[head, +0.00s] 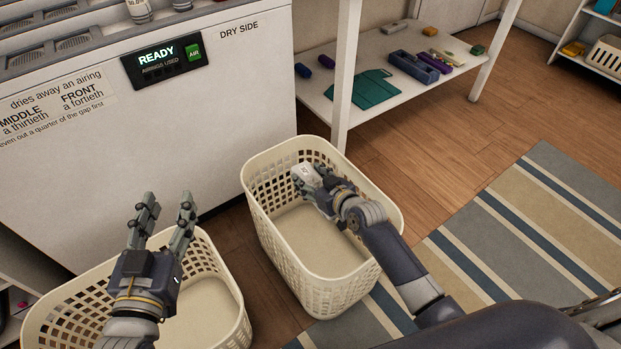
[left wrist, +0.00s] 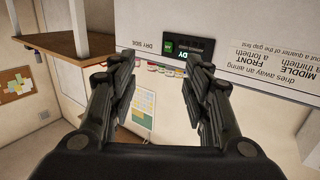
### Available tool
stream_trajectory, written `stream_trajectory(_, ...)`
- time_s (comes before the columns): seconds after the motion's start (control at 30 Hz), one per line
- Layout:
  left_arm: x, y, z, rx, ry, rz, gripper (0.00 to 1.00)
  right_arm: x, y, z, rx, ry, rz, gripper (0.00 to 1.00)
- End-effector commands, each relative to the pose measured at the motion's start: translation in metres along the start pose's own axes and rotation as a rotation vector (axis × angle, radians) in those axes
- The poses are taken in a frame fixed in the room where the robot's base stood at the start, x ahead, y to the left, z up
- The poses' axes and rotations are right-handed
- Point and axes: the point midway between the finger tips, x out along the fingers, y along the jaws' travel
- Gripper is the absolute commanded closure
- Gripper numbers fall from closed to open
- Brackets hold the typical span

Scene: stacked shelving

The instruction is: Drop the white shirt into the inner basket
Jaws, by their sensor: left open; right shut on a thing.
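A small white bundle with a dark mark (head: 304,172), which looks like the folded white shirt, is between the fingers of my right gripper (head: 314,182). My right gripper is shut on it, over the far part of the right cream basket (head: 325,285), near the rim's level. The visible floor of this basket is bare. The left cream basket (head: 236,336) stands at the lower left. My left gripper (head: 166,208) is open and empty above the left basket. Its spread fingers also show in the left wrist view (left wrist: 160,85). Which basket is the inner one is not marked.
A white machine (head: 215,120) with a READY panel (head: 166,60) stands behind the baskets. A white shelf (head: 335,105) with a green folded cloth (head: 362,90) and small items is at the back. A striped rug (head: 510,225) covers the floor at right.

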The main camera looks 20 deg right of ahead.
Motion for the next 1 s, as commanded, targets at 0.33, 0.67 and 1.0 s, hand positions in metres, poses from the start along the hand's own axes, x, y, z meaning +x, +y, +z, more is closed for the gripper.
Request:
stream_trajectory(0.33, -0.002, 0.007, -0.050, -0.006, 0.265, 0.015, 0.55, 0.004, 0.000, 0.011, 0.000, 0.001, 0.000, 0.75)
stream_trajectory(0.67, -0.019, 0.013, -0.096, -0.015, 0.524, 0.029, 0.55, 0.008, 0.000, 0.020, 0.000, 0.001, 0.001, 0.75)
stream_trajectory(1.0, -0.047, 0.016, -0.133, -0.025, 0.758, 0.039, 0.55, 0.011, 0.000, 0.027, 0.000, 0.001, 0.001, 0.75)
